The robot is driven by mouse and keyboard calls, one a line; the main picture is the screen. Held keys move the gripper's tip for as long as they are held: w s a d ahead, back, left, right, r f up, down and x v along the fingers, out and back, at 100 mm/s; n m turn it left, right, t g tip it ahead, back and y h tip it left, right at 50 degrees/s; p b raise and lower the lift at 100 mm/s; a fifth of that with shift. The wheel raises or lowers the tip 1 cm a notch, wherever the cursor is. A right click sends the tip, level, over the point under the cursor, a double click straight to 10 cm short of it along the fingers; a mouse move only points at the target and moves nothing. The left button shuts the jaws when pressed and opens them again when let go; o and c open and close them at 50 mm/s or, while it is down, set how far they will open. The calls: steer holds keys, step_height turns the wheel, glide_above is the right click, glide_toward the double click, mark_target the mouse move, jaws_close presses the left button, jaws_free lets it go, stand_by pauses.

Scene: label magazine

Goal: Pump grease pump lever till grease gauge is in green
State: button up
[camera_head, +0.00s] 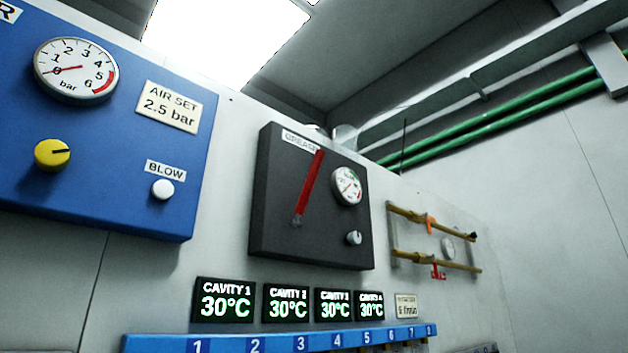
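The grease pump lever (309,188) is a red bar on a dark grey panel (275,220) labelled GREASE. It is tilted, with its top end up and to the right and its pivot at the lower left. The small round grease gauge (347,186) sits to its right, with a green band at the upper right of its dial and a red needle. The needle's exact reading is too small to tell, and it does not clearly point into the green. A small grey knob (354,238) is below the gauge. My gripper is not in view.
A blue panel (110,190) at left holds an air gauge (75,70), a yellow knob (52,155) and a white BLOW button (162,190). Cavity displays (223,300) and a numbered blue rail (160,343) run below. Brass pipes with valves (435,222) are at right.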

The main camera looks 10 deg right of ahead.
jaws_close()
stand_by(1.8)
